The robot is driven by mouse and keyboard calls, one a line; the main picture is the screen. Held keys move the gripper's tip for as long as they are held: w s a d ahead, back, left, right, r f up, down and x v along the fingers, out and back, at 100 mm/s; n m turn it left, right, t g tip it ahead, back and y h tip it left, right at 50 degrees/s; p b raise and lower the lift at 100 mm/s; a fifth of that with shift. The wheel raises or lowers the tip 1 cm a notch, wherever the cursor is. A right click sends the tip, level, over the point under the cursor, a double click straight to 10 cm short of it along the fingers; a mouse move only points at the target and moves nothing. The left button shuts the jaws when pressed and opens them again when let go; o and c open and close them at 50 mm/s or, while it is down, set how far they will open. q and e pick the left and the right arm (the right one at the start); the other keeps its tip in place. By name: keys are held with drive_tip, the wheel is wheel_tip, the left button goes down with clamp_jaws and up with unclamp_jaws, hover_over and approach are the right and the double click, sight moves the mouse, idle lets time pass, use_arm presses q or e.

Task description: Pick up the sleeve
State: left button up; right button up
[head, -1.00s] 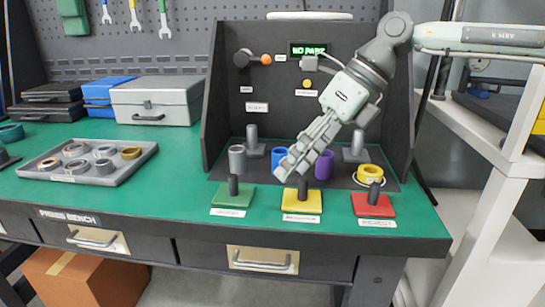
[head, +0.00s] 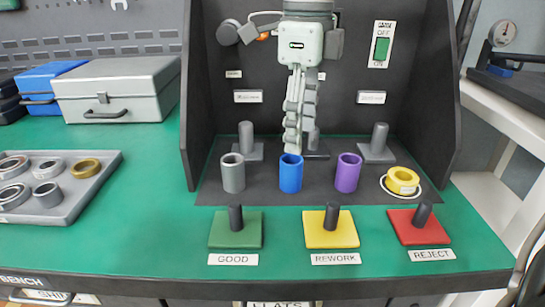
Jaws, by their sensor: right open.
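Three upright hollow sleeves stand in a row on the dark base of the press booth: a grey sleeve (head: 232,176), a blue sleeve (head: 290,178) and a purple sleeve (head: 347,175). My right gripper (head: 292,143) points straight down, its fingertips just above or behind the blue sleeve's rim. Its fingers are open but seen edge-on, so the gap between them does not show. I cannot tell whether they touch the blue sleeve. Nothing shows held. My left gripper is out of view.
Green (head: 236,236), yellow (head: 331,236) and red (head: 419,232) pads with dark pegs stand in front, labelled GOOD, REWORK and REJECT. Dark posts stand behind the sleeves. A grey tray (head: 95,194) holds several rings. Booth side walls flank the sleeves.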

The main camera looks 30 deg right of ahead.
sight(291, 173)
drive_tip(key=shift+w+a+f, duration=0.1)
drive_tip(key=shift+a+f, duration=0.05)
drive_tip(key=shift+f, duration=1.1)
drive_tip(key=shift+w+a+f, duration=0.1)
drive_tip(key=shift+w+f, duration=0.05)
drive_tip(key=shift+f, duration=1.15)
drive_tip(key=shift+w+a+f, duration=0.1)
drive_tip(key=shift+a+f, duration=0.05)
drive_tip(key=shift+f, duration=1.1)
clamp_jaws()
